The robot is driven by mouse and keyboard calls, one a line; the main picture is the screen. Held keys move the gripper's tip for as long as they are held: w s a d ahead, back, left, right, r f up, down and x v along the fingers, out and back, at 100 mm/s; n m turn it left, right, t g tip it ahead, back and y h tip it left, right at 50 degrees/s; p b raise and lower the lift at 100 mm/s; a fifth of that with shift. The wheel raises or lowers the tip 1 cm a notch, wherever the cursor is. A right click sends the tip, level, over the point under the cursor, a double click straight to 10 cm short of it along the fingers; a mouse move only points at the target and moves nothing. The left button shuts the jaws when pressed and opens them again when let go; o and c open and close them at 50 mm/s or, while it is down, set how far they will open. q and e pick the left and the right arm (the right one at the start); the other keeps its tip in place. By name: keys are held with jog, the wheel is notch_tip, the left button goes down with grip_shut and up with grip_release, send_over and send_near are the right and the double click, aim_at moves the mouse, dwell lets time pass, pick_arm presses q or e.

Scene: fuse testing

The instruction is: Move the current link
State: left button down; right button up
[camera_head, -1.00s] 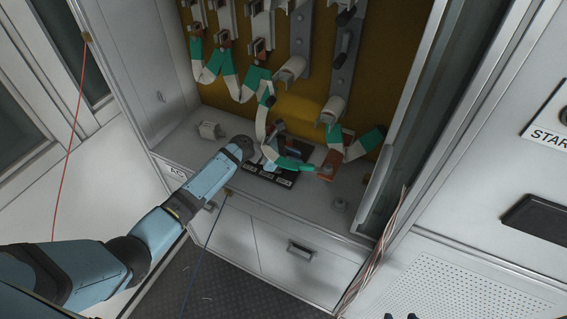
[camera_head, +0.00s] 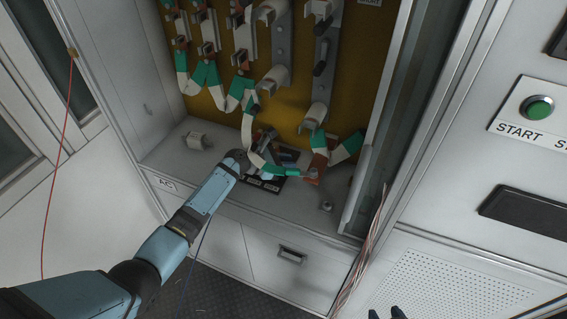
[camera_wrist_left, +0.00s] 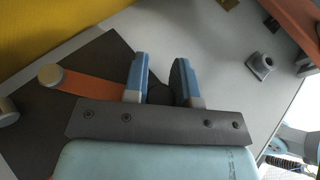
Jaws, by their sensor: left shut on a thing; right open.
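My left gripper (camera_head: 264,174) is low in the open cabinet, over a black plate (camera_head: 262,184) on its floor. In the left wrist view its two fingers (camera_wrist_left: 160,78) stand a little apart, closed on a dark piece (camera_wrist_left: 158,93). This piece may be the current link, but it is mostly hidden and I cannot tell for sure. A green and white strip (camera_head: 289,172) passes close to the gripper towards a copper-coloured plate (camera_head: 316,166). The tips of my right gripper (camera_head: 386,313) show at the bottom edge of the head view, open and apart from everything.
A small white part (camera_head: 197,141) stands on the cabinet floor at left, and a small grey knob (camera_head: 326,207) at right. Several hanging strips and white holders (camera_head: 272,82) line the yellow back wall. A cable bundle (camera_head: 362,255) runs along the right edge.

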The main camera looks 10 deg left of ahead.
pick_arm(q)
jog(key=c, duration=0.9)
grip_release()
jog(key=v, duration=1.3)
jog(key=shift+s+a+r, duration=0.1)
jog(key=shift+s+a, duration=0.2)
